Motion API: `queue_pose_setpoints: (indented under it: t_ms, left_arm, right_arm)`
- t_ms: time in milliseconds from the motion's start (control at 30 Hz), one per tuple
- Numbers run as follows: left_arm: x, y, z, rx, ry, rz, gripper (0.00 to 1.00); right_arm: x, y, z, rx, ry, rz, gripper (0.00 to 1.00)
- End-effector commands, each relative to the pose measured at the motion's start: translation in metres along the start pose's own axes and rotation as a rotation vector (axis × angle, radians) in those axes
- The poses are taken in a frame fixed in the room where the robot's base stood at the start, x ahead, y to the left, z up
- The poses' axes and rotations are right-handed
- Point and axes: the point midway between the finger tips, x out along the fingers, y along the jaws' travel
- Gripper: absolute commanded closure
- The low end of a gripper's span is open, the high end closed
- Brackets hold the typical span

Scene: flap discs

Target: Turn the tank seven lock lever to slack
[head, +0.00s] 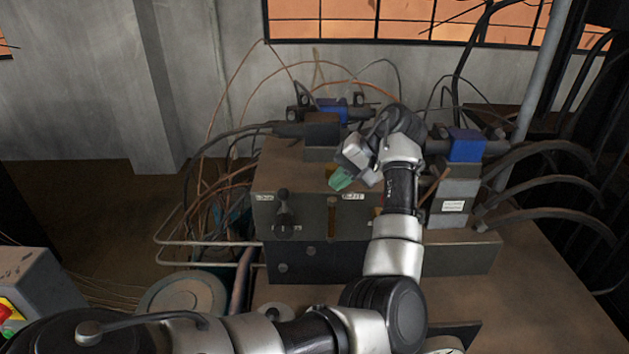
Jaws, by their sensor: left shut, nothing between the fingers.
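A dark grey valve block (300,185) stands in the middle with levers on its front face. A black lever with a round knob (283,212) points up at the left of that face. A brownish upright lever or slot piece (332,217) sits right of it. Small white labels (352,196) are too small to read, so I cannot tell which lever is tank seven's. My left gripper (341,181), with green fingertips, is shut and empty above the block's front top edge. My left forearm hides the right part of the front face. My right gripper is not in view.
Blue-capped valves (465,145) stand at the block's right and back. A brown handle (435,188) tilts beside my forearm. Black hoses (555,215) crowd the right, and thin copper pipes and cables (205,190) the left. A grey control box (38,295) stands lower left.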

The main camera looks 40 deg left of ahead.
Motion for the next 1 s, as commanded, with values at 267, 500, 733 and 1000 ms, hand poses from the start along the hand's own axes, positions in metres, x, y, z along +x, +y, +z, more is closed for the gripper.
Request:
queue_pose_setpoints:
  t_ms: [267, 500, 733, 1000]
  left_arm:
    - [-0.034, -0.011, -0.002, 0.023, -0.022, -0.019, 1.0]
    - [0.003, -0.013, -0.001, 0.023, -0.025, -0.019, 1.0]
    - [0.053, -0.015, 0.0, 0.023, -0.023, -0.02, 1.0]
    - [0.086, -0.034, 0.0, 0.021, -0.021, -0.019, 1.0]
  right_arm:
    - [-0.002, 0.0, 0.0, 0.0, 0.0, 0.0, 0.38]
    - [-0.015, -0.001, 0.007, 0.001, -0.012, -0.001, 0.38]
    - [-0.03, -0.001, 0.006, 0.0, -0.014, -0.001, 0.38]
    - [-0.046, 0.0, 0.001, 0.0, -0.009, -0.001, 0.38]
